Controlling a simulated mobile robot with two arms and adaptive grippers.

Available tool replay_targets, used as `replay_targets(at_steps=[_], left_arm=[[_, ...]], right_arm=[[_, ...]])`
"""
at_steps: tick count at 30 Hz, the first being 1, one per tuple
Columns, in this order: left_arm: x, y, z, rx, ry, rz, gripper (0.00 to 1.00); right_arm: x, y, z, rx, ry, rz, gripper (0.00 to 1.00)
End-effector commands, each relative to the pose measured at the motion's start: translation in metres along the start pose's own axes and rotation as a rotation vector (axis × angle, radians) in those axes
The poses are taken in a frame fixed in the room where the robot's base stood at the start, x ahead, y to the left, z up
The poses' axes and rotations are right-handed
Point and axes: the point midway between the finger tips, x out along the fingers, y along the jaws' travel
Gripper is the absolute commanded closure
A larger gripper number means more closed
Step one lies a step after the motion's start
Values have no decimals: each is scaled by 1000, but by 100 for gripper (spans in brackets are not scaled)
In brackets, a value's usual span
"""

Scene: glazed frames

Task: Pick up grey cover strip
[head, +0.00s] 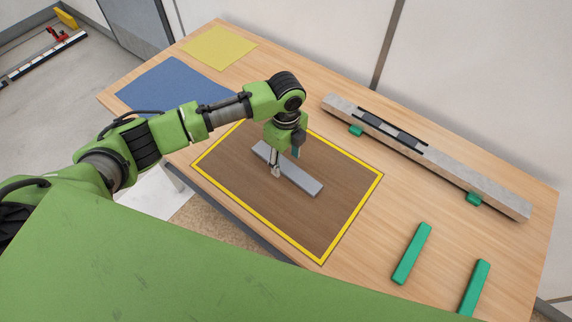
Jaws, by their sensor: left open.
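The grey cover strip (304,182) lies flat on the brown area (318,220) bordered in yellow on the wooden table. It runs diagonally from upper left to lower right. My left gripper (277,173) points down at the strip's left half, with its fingers open. One finger shows on the near side of the strip. From this view I cannot tell whether the fingers touch it. The gripper and wrist hide part of the strip's upper left portion. My right gripper is not in view.
A long grey rail (460,180) with a dark slotted section rests on green supports (474,198) at the back right. Two loose green bars (411,253) (474,287) lie at the front right. A blue sheet (165,88) and a yellow sheet (219,47) lie at the far left.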

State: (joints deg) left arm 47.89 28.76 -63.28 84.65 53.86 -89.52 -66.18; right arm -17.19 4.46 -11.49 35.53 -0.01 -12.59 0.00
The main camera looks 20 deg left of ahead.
Motion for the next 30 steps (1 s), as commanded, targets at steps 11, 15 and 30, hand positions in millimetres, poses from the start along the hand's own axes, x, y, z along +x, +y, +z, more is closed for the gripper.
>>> replay_targets(at_steps=[11, 15, 30], left_arm=[[23, 0, 0, 2, 0, -2, 50], [22, 0, 0, 2, 0, -1, 50], [27, 0, 0, 1, 0, -1, 50]], right_arm=[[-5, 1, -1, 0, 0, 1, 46], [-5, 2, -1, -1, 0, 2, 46], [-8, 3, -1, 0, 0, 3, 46]])
